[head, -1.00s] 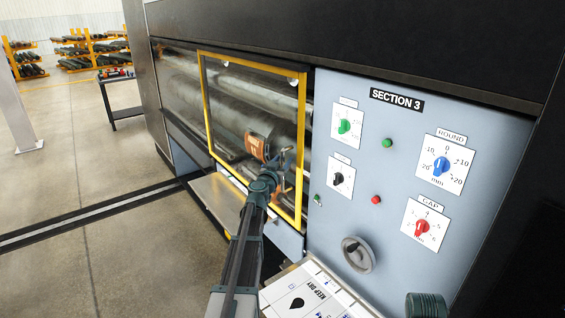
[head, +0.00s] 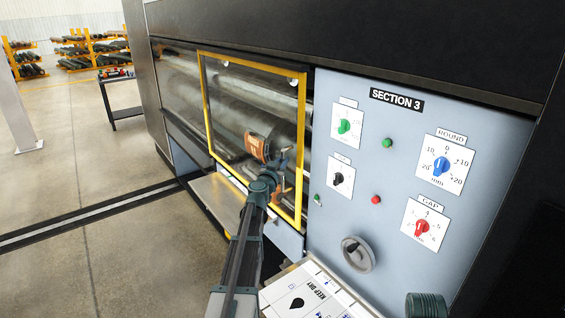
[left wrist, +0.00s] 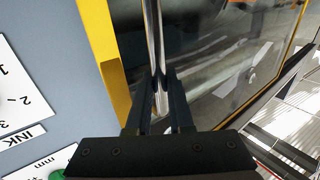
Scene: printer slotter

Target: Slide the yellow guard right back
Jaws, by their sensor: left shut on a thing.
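The yellow guard (head: 303,120) is a yellow-framed clear pane on the machine front, its right edge close to the grey control panel. Its frame also shows in the left wrist view (left wrist: 105,55). My left gripper (head: 284,160) is at the right part of the pane. In the left wrist view my left gripper (left wrist: 158,78) is shut on an upright shiny metal bar (left wrist: 154,40), which looks like the guard's handle. Rollers show behind the pane.
The grey control panel (head: 400,105) with dials, buttons and a handwheel (head: 358,253) stands right of the guard. A ledge (head: 218,195) runs below it. A white KEEP DRY box (head: 305,290) is at the bottom. Open floor lies left, with a rail strip.

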